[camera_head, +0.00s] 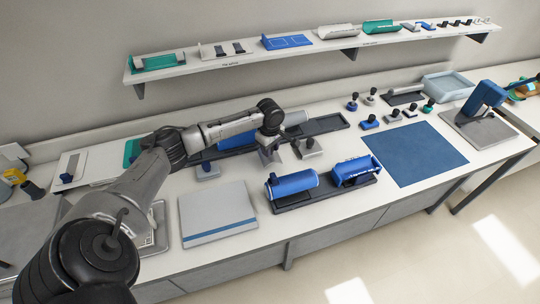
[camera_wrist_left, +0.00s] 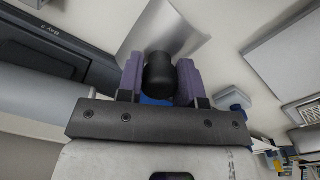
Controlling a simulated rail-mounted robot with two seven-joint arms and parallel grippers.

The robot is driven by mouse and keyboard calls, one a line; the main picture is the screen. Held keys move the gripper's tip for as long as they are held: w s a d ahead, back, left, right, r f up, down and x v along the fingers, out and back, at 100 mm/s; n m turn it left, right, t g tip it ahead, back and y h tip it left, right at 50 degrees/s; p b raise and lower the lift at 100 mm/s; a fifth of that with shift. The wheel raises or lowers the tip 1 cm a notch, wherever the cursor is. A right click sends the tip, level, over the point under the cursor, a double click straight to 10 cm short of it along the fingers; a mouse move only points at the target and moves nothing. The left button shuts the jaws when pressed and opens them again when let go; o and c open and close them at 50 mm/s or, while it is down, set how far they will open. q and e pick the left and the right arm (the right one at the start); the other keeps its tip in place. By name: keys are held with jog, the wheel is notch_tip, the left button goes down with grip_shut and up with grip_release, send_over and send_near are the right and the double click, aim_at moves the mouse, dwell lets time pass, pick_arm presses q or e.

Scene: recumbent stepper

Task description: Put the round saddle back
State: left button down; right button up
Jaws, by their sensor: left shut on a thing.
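My left gripper (camera_head: 269,144) is over the middle of the bench, pointing down. In the left wrist view its purple-padded fingers (camera_wrist_left: 160,78) are shut on a black round knob (camera_wrist_left: 160,72). A pale grey curved plate (camera_wrist_left: 168,24), which looks like the saddle, shows just beyond the knob. In the head view a small grey piece (camera_head: 269,158) shows under the gripper. I cannot tell whether it touches the bench. A bit of blue shows below the knob in the wrist view. My right gripper is not in view.
A long dark tray (camera_head: 325,124) lies behind. Blue cylinders (camera_head: 291,184) sit in a dark stand in front. A blue mat (camera_head: 415,153) is bare; a wall shelf (camera_head: 215,66) runs above.

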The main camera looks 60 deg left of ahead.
pick_arm(q)
notch_tip(320, 180, down, 3)
jog(key=shift+f, duration=0.2)
jog(key=c, duration=0.8)
grip_release()
jog(key=shift+f, duration=0.15)
jog(key=shift+r, duration=0.25)
notch_tip(320, 180, up, 10)
jog(key=shift+r+p, duration=0.25)
jog(key=shift+p, duration=0.45)
jog(key=shift+r, duration=0.7)
